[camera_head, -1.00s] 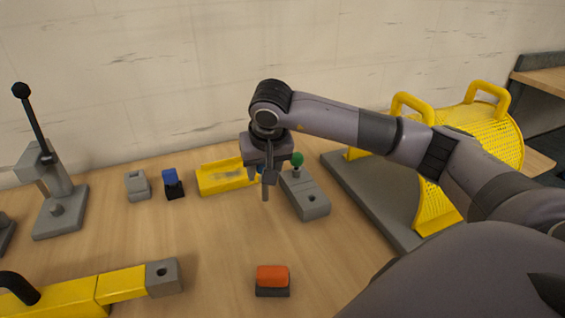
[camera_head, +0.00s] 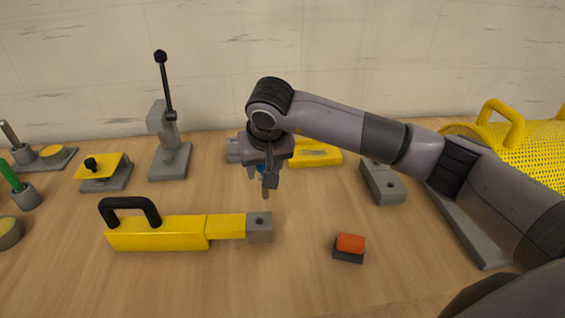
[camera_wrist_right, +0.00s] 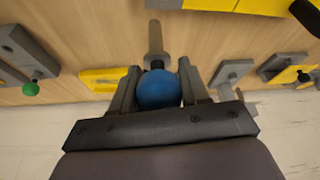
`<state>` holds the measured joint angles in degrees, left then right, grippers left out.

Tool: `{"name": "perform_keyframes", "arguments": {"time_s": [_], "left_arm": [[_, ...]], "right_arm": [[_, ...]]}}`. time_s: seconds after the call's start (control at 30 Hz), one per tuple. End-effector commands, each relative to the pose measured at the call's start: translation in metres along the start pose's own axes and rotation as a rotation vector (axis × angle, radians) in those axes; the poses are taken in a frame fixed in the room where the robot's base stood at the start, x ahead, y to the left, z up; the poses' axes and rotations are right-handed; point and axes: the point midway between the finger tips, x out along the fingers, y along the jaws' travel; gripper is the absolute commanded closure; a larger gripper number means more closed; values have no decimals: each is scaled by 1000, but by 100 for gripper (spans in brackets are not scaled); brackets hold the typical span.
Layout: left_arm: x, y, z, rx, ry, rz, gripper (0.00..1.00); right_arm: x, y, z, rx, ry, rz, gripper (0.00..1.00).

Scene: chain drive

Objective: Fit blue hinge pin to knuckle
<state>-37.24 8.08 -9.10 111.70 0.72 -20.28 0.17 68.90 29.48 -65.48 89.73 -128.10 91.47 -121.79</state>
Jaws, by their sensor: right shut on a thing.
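The blue hinge pin has a round blue head (camera_wrist_right: 158,90) and a grey shaft (camera_wrist_right: 155,42). My right gripper (camera_wrist_right: 158,88) is shut on the blue head, with a finger on each side. In the head view, my right gripper (camera_head: 268,180) points down and the pin's grey shaft (camera_head: 266,193) hangs below it. The knuckle (camera_head: 259,234) is a grey block with a dark round hole on top, at the right end of a yellow bar (camera_head: 160,235). The pin's tip appears above and slightly beyond the hole, apart from it. My left gripper is not in view.
A black handle (camera_head: 130,207) rises from the yellow bar. An orange-topped block (camera_head: 349,248) sits at front right. A grey block (camera_head: 383,185) and a yellow tray (camera_head: 318,158) lie behind. A lever stand (camera_head: 170,160) stands at back left.

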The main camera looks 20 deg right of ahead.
Motion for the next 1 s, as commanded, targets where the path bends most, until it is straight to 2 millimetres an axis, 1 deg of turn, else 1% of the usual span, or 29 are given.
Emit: {"name": "perform_keyframes", "arguments": {"time_s": [0.1,0.2,0.57,0.77,1.0], "left_arm": [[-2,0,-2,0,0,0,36],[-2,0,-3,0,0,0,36],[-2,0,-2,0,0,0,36],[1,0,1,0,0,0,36],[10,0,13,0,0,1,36]], "right_arm": [[-3,-10,-1,-18,3,-3,90],[-4,-13,-2,-26,4,-4,90],[-4,-14,-2,-28,5,-5,90],[-3,-14,-2,-28,8,-4,90],[13,-14,6,-28,5,-4,90]]}}
